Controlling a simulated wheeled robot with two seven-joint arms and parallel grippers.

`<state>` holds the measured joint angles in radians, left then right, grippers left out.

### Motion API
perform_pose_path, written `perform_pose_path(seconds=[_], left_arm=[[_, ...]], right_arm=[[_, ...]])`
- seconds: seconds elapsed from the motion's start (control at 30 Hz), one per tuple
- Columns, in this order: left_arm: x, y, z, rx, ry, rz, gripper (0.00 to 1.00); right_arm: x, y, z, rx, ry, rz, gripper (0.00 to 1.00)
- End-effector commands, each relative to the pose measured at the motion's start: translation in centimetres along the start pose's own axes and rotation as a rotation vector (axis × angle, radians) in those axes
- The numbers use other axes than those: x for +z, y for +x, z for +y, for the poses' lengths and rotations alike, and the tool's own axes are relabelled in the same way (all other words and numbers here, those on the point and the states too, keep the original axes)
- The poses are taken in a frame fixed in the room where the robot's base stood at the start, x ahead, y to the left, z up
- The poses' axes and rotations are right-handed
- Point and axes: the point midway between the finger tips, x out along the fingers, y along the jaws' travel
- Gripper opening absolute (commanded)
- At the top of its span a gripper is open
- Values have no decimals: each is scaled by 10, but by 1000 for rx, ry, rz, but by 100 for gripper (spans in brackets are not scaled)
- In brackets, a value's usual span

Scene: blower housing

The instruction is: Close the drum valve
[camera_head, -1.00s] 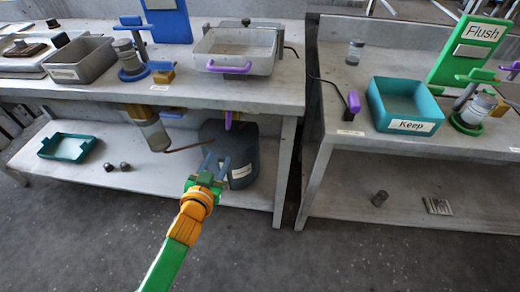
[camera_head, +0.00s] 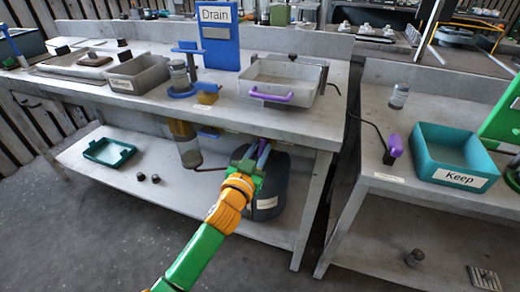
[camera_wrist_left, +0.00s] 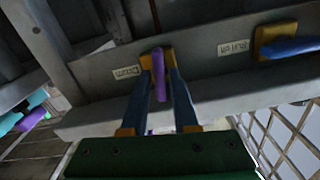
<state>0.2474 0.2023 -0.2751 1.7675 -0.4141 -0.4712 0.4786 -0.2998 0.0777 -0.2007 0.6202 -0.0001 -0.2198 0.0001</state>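The drum valve's purple handle (camera_wrist_left: 159,75) hangs from an orange mount under the table edge, beside a small label (camera_wrist_left: 126,72) that appears to read "Drum". In the wrist view my left gripper (camera_wrist_left: 157,85) is open, with a blue finger on each side of the handle and gaps visible. In the head view my left gripper (camera_head: 258,156) is at the table's front edge, in front of the dark drum (camera_head: 270,199) on the lower shelf. The handle is mostly hidden there by the gripper. My right gripper is not in view.
A second valve with a blue handle (camera_wrist_left: 292,47) is beside the drum valve, near another label. A grey tray with a purple handle (camera_head: 283,82) stands on the tabletop above. A pipe runs from a hanging canister (camera_head: 189,152) towards the drum. A teal box (camera_head: 451,151) stands right.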

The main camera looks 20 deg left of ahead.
Motion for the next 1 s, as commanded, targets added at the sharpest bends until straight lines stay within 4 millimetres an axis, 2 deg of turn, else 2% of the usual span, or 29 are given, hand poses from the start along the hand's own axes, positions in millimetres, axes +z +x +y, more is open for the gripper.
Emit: perform_pose_path(seconds=[0.03, 0.07, 0.1, 0.53, 0.77, 1.0], left_arm=[[0, 0, 0, 0, 0, 0, 11], [0, 0, 0, 0, 0, 0, 3], [0, 0, 0, 0, 0, 0, 0], [-1, 0, 0, 0, 50, 0, 0], [-2, 0, 0, -1, 204, 0, 0], [-2, 0, 0, -1, 429, 0, 0]], right_arm=[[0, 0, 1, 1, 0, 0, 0], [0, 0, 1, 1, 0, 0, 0], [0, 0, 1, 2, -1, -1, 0], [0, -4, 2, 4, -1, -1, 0], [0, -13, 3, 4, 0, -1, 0], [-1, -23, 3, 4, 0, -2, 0]])
